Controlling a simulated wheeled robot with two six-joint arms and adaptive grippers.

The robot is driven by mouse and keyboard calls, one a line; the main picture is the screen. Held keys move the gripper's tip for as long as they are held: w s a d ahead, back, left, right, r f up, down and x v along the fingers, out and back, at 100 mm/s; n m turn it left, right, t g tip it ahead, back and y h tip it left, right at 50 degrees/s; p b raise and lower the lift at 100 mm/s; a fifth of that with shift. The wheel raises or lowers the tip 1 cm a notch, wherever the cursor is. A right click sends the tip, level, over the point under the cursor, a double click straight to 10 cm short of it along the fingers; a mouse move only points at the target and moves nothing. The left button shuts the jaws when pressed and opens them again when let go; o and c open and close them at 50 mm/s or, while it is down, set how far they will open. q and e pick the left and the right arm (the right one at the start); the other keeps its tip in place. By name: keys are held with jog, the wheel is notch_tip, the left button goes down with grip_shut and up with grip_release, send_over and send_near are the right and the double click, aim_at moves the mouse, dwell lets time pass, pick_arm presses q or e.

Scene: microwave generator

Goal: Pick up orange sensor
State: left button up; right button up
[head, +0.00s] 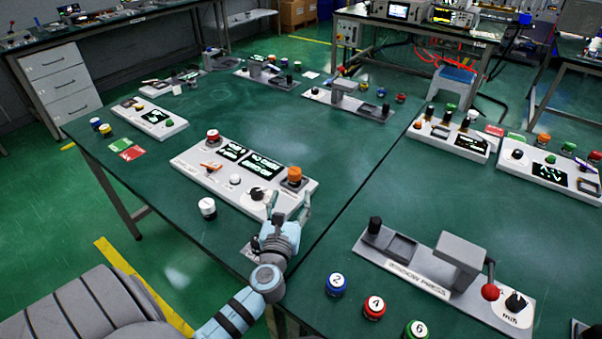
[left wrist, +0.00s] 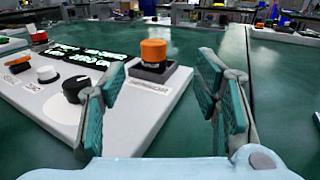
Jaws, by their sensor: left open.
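The orange sensor (head: 294,174) is a short orange cylinder standing upright in a dark square holder at the right end of a white panel (head: 225,188). In the left wrist view, the orange sensor (left wrist: 153,50) shows beyond my fingers, between the two fingertips in the picture. My left gripper (head: 290,203) is open and empty, on the near side of the sensor and apart from it. Its two fingers also show in the left wrist view (left wrist: 162,85). My right gripper is not in view.
The panel also carries a black knob (head: 257,194), a red button (head: 213,135) and lit displays (head: 261,167). A loose white-topped button (head: 207,208) stands near the panel's front edge. A press station (head: 445,275) and numbered buttons (head: 374,308) are at the lower right.

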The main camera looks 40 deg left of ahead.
aim_at(295, 170)
pick_arm(q)
jog(key=x, duration=0.4)
jog(key=shift+s+a+r+b, duration=0.15)
jog(key=shift+s+a+b, duration=0.1)
jog(key=shift+a+b, duration=0.1)
jog(key=b+x, duration=0.1)
jog(key=x, duration=0.6)
jog(key=shift+w+a, duration=0.15)
jog(key=shift+w, duration=0.1)
jog(key=c, duration=1.3)
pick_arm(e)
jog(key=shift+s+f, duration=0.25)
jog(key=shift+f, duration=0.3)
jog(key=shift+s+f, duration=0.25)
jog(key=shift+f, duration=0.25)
